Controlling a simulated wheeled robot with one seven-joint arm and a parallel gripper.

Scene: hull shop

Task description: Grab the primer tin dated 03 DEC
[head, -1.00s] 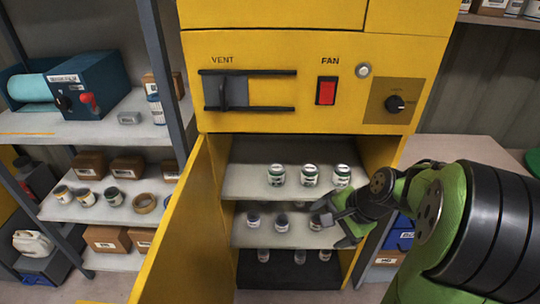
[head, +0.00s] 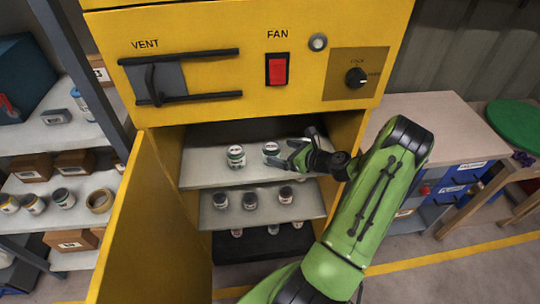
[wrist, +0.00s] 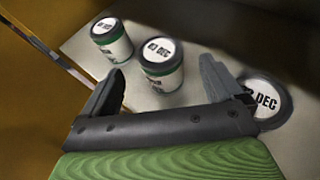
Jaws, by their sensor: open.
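Several tins with white lids and green bands stand on the cabinet's upper shelf. The left tin (head: 236,156) and middle tin (head: 270,150) show in the head view; the third is hidden by my gripper. The wrist view shows the left tin (wrist: 112,42), the middle tin (wrist: 162,52) and the right tin (wrist: 268,98). Each lid ends in DEC; the day numbers are too blurred or covered to read surely. My gripper (head: 284,157) is open and empty over the upper shelf. In the wrist view, my fingers (wrist: 162,68) point toward the middle tin, and the right finger partly covers the right tin.
The yellow cabinet's door (head: 150,225) is open to the left. The middle shelf (head: 263,208) holds several dark-topped tins. Further tins stand on the dark bottom level (head: 265,247). A wooden bench (head: 425,110) is to the right. The cabinet's right wall (head: 348,130) is close to my arm.

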